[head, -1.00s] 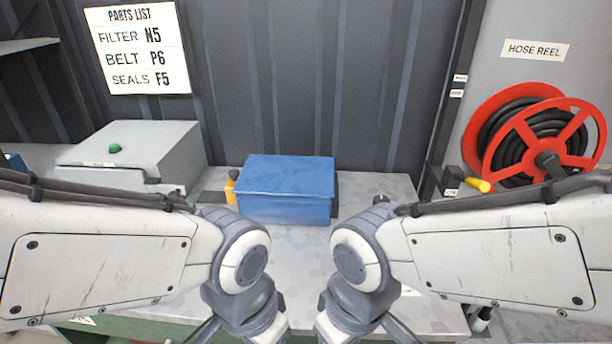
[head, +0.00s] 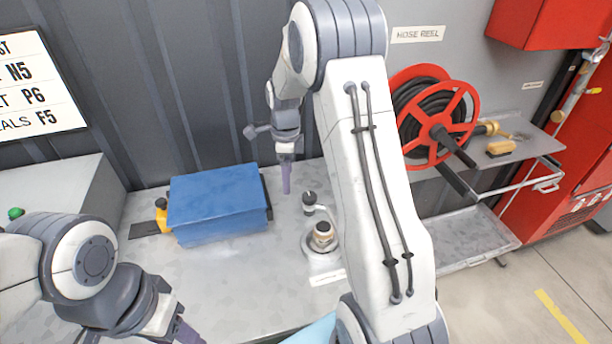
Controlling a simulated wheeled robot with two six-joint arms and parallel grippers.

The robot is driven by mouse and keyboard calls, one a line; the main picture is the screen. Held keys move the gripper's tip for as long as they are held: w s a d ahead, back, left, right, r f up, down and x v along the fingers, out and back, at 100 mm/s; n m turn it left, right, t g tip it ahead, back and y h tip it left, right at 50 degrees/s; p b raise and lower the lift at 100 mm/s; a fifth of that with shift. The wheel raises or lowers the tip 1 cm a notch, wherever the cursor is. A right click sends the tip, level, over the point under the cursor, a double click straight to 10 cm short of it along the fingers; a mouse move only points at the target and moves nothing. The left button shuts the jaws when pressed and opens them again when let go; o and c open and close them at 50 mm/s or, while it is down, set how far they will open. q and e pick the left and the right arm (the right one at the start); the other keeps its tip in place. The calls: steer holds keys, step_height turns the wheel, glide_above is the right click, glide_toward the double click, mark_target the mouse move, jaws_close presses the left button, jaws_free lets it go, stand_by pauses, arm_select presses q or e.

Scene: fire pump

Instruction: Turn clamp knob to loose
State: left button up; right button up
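A small label lies in front, too small to read. I cannot tell which part is the clamp knob. My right gripper (head: 286,180) points down above the bench, left of and behind the fixture, apart from it. Its fingers look close together, but I see them edge-on. My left gripper (head: 188,334) is at the bottom edge, partly cut off.
A blue box (head: 215,200) with a yellow and black part on its left stands on the bench (head: 225,280). A red hose reel (head: 435,118) is on the wall at right. A grey case (head: 60,195) is at left. The front middle of the bench is clear.

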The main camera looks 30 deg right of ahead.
mark_target(310, 195)
steer(key=w+d+f+m+p, duration=0.1)
steer(key=d+m, duration=0.4)
steer(key=d, duration=0.2)
arm_select(q)
step_height(310, 195, up, 6)
steer(key=p, duration=0.3)
steer(key=shift+f+p, duration=0.1)
steer(key=shift+p, duration=0.25)
arm_select(e)
steer(key=f, duration=1)
steer(key=shift+d+f, duration=0.2)
steer(key=shift+f, duration=0.15)
steer(key=c, duration=1.4)
steer(key=shift+o, duration=0.2)
arm_select(q)
steer(key=shift+f, duration=0.15)
